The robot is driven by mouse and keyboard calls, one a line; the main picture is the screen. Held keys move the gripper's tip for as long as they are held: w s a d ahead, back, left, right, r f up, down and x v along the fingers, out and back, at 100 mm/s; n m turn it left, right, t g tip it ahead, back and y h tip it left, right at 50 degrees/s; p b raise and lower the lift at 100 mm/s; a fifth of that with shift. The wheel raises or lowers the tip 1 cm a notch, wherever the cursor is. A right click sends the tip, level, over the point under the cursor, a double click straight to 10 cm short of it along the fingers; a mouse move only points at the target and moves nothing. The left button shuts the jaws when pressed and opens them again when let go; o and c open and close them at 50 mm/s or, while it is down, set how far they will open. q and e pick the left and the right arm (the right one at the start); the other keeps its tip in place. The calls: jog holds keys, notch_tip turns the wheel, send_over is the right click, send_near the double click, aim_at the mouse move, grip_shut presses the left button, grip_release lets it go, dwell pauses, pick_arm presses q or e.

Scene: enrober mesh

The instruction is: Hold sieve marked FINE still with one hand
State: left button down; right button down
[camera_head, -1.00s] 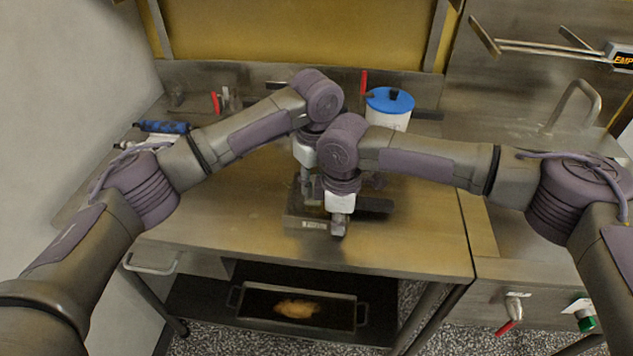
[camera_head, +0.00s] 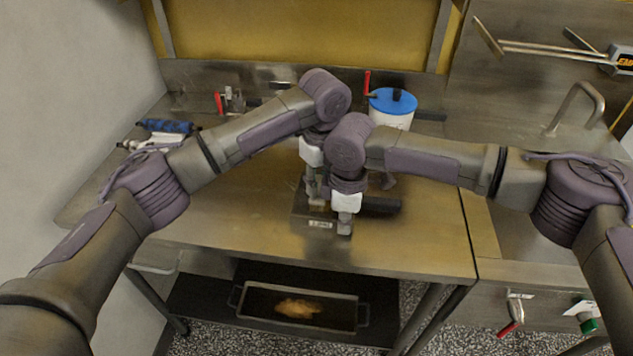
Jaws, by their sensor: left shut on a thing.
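A low, dark, box-shaped sieve (camera_head: 299,220) lies on the steel table. A small pale label is on its front side, too blurred to read. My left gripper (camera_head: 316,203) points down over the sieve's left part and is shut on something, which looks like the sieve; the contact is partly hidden. My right gripper (camera_head: 345,229) points down just right of the label, at the sieve's front edge. Its fingertips look close together, but I cannot tell whether they hold anything. My arms hide much of the sieve's middle and back.
A white tub with a blue lid (camera_head: 393,101) stands behind at the right. Blue-handled tools (camera_head: 165,127) lie at the left. A tray (camera_head: 297,330) sits on the shelf below. The table's front left (camera_head: 215,220) is clear.

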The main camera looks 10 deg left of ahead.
pick_arm(q)
jog(key=d, duration=0.3)
jog(key=shift+s, duration=0.4)
jog(key=shift+w+a+r, duration=0.1)
jog(key=shift+a, duration=2.05)
jog(key=shift+d, duration=2.1)
jog(key=shift+a, duration=2.2)
jog(key=shift+w, duration=0.1)
jog(key=shift+r, duration=3.1)
